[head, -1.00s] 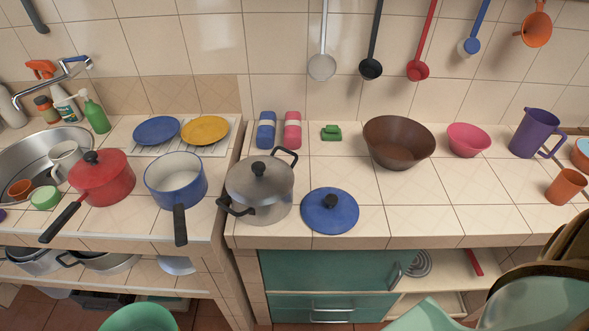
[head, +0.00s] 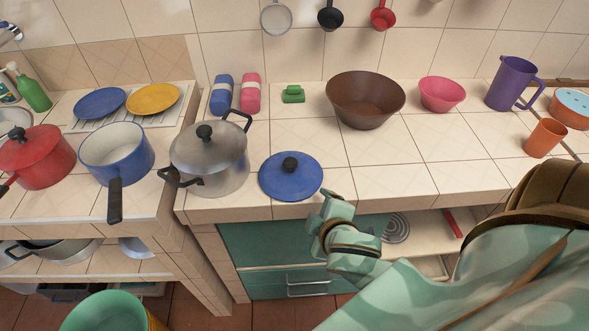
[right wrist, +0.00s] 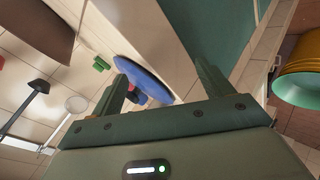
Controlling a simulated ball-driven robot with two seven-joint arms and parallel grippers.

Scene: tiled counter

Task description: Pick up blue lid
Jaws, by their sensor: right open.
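The blue lid (head: 285,182) with a black knob (head: 290,165) lies flat near the front edge of the counter, right of the steel pot. My right gripper (head: 332,200) is just in front and to the right of the lid, apart from it, at the counter edge. In the right wrist view the blue lid (right wrist: 143,76) shows nearly edge-on beyond the open fingers of my right gripper (right wrist: 162,85). Nothing is held between the fingers. My left gripper is not in view.
A lidded steel pot (head: 215,165) stands close left of the lid. A brown bowl (head: 365,105) and a pink bowl (head: 442,93) stand further back. The counter right of the lid is clear. Green drawers (head: 265,240) are below the edge.

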